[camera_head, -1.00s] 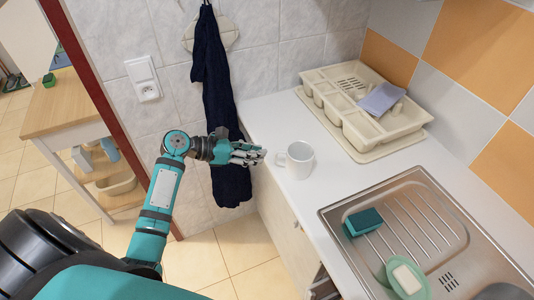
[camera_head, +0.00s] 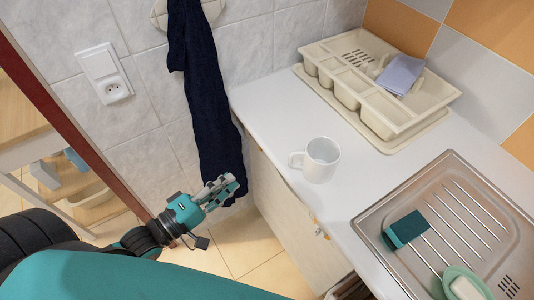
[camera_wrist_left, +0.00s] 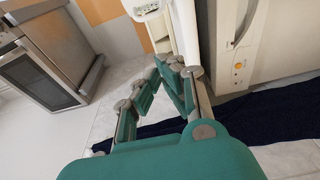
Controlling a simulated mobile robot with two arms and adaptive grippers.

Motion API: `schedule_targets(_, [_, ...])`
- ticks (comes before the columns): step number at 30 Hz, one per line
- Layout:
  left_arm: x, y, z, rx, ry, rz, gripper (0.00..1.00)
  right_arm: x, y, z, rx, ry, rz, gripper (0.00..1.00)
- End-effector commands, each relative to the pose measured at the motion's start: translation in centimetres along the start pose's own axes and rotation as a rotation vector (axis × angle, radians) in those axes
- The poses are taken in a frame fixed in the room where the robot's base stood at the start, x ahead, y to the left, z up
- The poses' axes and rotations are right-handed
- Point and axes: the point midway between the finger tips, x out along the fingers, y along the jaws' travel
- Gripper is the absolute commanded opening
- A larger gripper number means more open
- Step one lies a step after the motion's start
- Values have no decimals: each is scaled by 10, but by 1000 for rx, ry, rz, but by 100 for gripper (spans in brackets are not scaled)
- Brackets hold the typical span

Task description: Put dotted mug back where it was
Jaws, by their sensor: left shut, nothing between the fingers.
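A white mug (camera_head: 319,159) stands upright on the white counter (camera_head: 262,100), near its left edge. Its handle points left, and I see no dots on the side that shows. My left gripper (camera_head: 230,187) is shut and empty, left of the counter and apart from the mug, in front of the dark towel. The gripper's fingers also show close together in the left wrist view (camera_wrist_left: 172,68). My right gripper is not in view.
A beige dish rack (camera_head: 375,85) with a folded cloth (camera_head: 400,74) stands behind the mug. A steel sink (camera_head: 455,210) with a green sponge (camera_head: 405,229) and a soap dish (camera_head: 466,284) is at the right. A dark towel (camera_head: 203,100) hangs on the wall.

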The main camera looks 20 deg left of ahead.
Motion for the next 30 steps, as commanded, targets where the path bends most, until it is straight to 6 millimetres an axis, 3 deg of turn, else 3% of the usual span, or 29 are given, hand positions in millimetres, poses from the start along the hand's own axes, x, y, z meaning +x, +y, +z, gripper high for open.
schedule_targets(6, [37,4,-2,0,4,5,0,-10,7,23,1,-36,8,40])
schedule_targets(15, [100,4,-2,-3,4,2,0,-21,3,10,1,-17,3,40])
schedule_targets(21, [117,2,20,-5,5,-1,0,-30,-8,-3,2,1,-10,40])
schedule_targets(30, [123,0,26,-3,4,-3,0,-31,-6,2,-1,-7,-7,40])
